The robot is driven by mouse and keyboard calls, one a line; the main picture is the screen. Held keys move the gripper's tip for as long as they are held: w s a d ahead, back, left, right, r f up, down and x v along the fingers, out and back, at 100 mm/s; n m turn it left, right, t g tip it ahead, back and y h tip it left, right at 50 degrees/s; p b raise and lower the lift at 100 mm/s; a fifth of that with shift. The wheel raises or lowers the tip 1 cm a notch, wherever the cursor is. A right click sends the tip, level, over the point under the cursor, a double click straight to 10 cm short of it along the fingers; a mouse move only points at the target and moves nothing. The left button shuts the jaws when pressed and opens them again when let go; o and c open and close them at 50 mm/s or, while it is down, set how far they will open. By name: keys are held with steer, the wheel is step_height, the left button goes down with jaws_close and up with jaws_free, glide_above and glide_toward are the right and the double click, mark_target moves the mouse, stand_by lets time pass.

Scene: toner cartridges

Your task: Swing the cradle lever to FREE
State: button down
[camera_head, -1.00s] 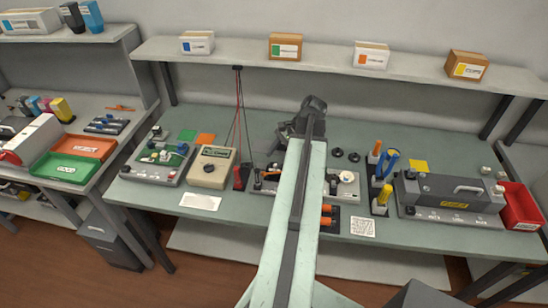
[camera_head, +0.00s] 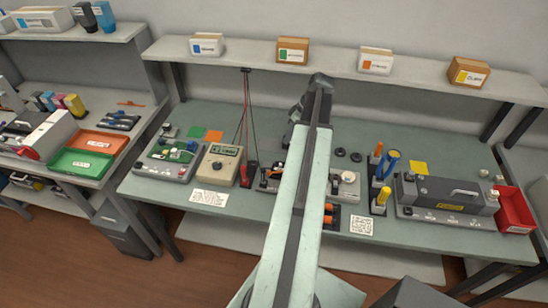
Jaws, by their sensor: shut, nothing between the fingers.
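A low grey fixture stands in the middle of the bench, mostly behind my arm. Its left end (camera_head: 268,186) shows with small dark and orange parts, and its right end (camera_head: 347,195) carries a round white part. I cannot tell which part is the cradle lever or where it points, and no FREE mark can be read. My arm's long pale link crosses in front of the fixture. A dark piece of my arm shows left of the link, above the fixture. My gripper's fingers are hidden behind the link.
Left of the fixture stand a beige meter box (camera_head: 218,165) with leads and a grey board unit (camera_head: 168,163). To the right are upright blue and yellow tools (camera_head: 386,170), a dark grey case (camera_head: 445,190) and a red bin (camera_head: 513,208). A shelf (camera_head: 340,66) with boxes spans the back.

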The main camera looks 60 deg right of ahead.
steer(key=b+x, duration=1)
steer(key=shift+f, duration=0.35)
steer(key=shift+a+f+b, duration=0.5)
steer(key=shift+a+b, duration=0.1)
steer(key=shift+a, duration=0.15)
steer(key=shift+a+f+b, duration=0.55)
steer(key=shift+a, duration=0.25)
steer(key=shift+a, duration=0.1)
